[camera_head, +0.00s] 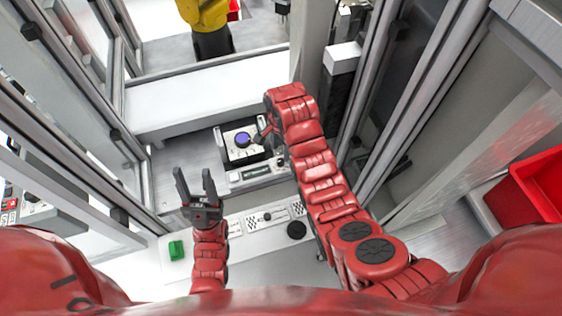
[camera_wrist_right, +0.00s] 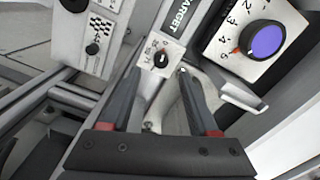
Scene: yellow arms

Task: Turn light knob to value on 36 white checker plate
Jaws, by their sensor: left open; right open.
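A large blue-purple knob (camera_head: 243,139) sits on a white numbered plate, (camera_wrist_right: 267,40) in the right wrist view, where a red pointer lies near 5 and 6. White plates with black checker patterns (camera_head: 251,222) line the front panel; one checker plate (camera_wrist_right: 103,27) with a small black knob (camera_wrist_right: 92,48) shows in the right wrist view. My right gripper (camera_wrist_right: 158,73) is open, its fingertips around or just above a small dark knob (camera_wrist_right: 161,60) on a small marked plate; contact is unclear. My left gripper (camera_head: 194,184) is open and empty, left of the checker plates.
A green block (camera_head: 176,250) and a round black knob (camera_head: 296,230) are on the front panel. A label reading TARGET (camera_wrist_right: 181,14) lies beside the small knob. Glass-door frames (camera_head: 366,110) stand close on the right. A yellow arm (camera_head: 207,15) stands behind the white ledge (camera_head: 200,90).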

